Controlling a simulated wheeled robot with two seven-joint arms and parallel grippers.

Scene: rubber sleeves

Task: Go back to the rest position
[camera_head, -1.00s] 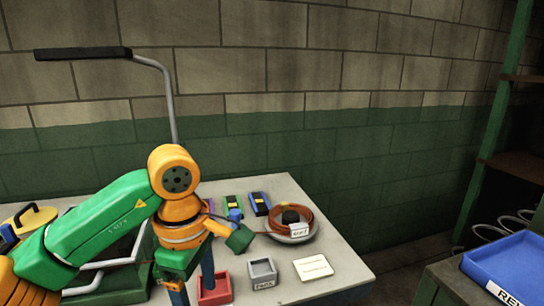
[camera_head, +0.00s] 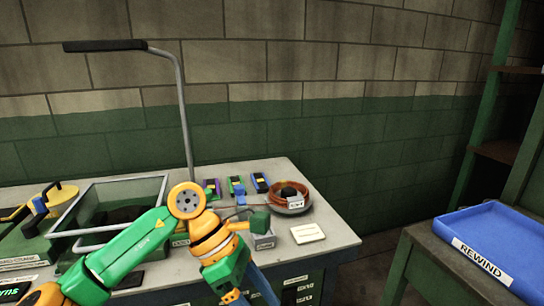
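My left arm comes in from the lower left, green and orange, and reaches over the front of the workbench. My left gripper (camera_head: 250,293) points down at the bottom edge of the head view, in front of the bench. Its blue fingers stand apart and nothing shows between them, though their tips are cut off by the frame. My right gripper and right arm are not in view.
The workbench (camera_head: 345,236) holds a glass-walled bin (camera_head: 125,190), a cable coil on a dish (camera_head: 292,204), a grey box (camera_head: 262,241), a white card (camera_head: 307,233) and several small coloured devices. A blue REWIND tray (camera_head: 500,240) sits on a cabinet at right.

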